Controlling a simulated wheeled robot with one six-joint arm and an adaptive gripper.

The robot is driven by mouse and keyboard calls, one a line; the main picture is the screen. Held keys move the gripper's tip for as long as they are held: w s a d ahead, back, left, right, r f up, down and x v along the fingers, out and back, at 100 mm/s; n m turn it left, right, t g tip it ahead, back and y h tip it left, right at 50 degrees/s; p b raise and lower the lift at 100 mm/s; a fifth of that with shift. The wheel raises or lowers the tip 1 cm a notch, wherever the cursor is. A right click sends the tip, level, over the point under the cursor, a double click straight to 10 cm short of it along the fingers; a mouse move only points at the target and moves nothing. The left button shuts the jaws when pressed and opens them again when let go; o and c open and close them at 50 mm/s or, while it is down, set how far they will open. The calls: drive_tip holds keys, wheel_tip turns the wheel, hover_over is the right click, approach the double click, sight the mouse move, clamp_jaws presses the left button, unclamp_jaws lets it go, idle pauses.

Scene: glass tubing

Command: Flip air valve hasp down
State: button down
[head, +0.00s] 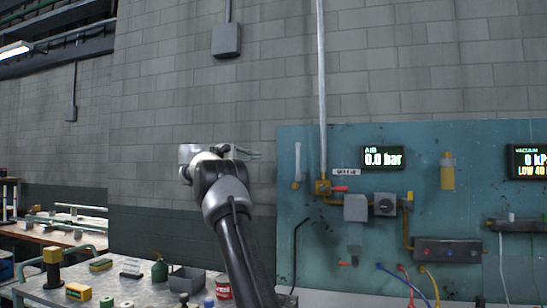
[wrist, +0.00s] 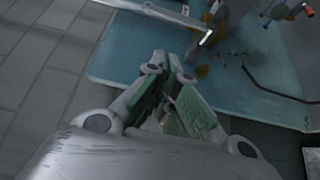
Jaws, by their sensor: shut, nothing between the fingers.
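The air valve (head: 322,187) is a yellow-brass fitting at the foot of a vertical pipe (head: 322,90) on the teal panel. A red lever (head: 340,189) points right from it. I cannot make out a separate hasp or tell whether it is up or down. My gripper (head: 245,152) is raised left of the panel, apart from the valve. In the wrist view my gripper (wrist: 174,68) has its green-padded fingers shut and empty, with the panel (wrist: 130,60) beyond them. Brassy fittings show dimly near the top there.
A pale hanging item (head: 297,170) is on the panel's left edge. A display reading 0.0 bar (head: 382,158) and a grey box with a knob (head: 385,204) are to the right. A cluttered table (head: 130,290) stands at lower left.

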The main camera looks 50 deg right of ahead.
sight(299, 162)
drive_tip(key=s+a+x, duration=0.1)
drive_tip(key=s+x, duration=0.1)
drive_tip(key=x, duration=1)
drive_tip(key=shift+s, duration=0.35)
drive_tip(key=shift+s, duration=0.1)
drive_tip(key=shift+s+d+r+y, duration=0.1)
drive_tip(key=shift+s+y, duration=0.05)
drive_tip(key=shift+y, duration=0.15)
